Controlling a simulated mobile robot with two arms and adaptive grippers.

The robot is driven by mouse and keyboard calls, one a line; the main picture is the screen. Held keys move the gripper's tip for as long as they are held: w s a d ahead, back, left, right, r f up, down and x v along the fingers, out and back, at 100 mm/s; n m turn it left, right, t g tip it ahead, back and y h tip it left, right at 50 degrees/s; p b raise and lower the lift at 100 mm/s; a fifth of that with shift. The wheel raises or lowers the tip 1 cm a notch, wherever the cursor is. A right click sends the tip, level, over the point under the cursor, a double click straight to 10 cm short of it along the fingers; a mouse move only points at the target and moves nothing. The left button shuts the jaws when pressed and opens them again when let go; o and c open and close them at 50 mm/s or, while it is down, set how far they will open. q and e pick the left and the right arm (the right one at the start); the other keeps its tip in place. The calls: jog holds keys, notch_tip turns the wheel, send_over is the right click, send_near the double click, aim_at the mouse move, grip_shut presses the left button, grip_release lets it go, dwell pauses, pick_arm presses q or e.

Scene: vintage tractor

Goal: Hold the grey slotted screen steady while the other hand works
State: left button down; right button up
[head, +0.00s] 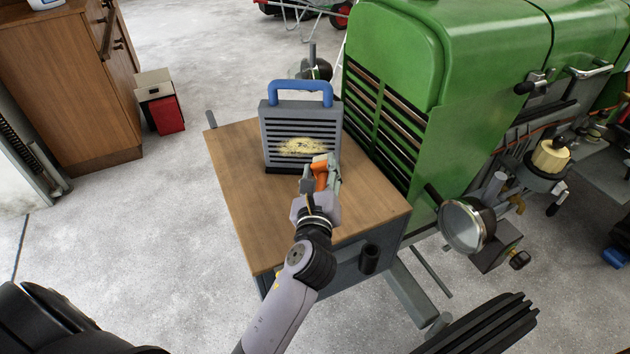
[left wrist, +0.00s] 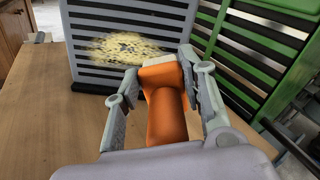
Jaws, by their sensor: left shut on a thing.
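The grey slotted screen (head: 272,135) stands upright on the wooden table top, with a blue handle (head: 300,87) on top. A patch of yellow debris (head: 303,147) lies across its lower slats. It also fills the upper left of the left wrist view (left wrist: 98,22). My left gripper (head: 322,172) is shut on an orange-handled tool (left wrist: 168,112) with a pale block-like end, perhaps a brush. The tool's end is close in front of the debris patch; whether it touches I cannot tell. No gripper holds the screen. My right gripper is not in view.
The wooden-topped table (head: 235,205) is mostly bare around the screen. The green tractor (head: 440,120) stands close on the right, with a round headlamp (head: 462,226) sticking out. A red box (head: 166,115) and a wooden cabinet (head: 65,90) are at the left.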

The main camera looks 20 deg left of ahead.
pick_arm(q)
jog(key=shift+a, duration=0.45)
jog(key=s+a, duration=0.3)
jog(key=a, duration=0.8)
jog(key=w+d, duration=0.1)
jog(key=d, duration=0.3)
jog(key=w+d, duration=0.1)
jog(key=d, duration=0.3)
jog(key=w+d, duration=0.1)
jog(key=d, duration=0.3)
jog(key=shift+r+p, duration=0.3)
jog(key=shift+a, duration=0.1)
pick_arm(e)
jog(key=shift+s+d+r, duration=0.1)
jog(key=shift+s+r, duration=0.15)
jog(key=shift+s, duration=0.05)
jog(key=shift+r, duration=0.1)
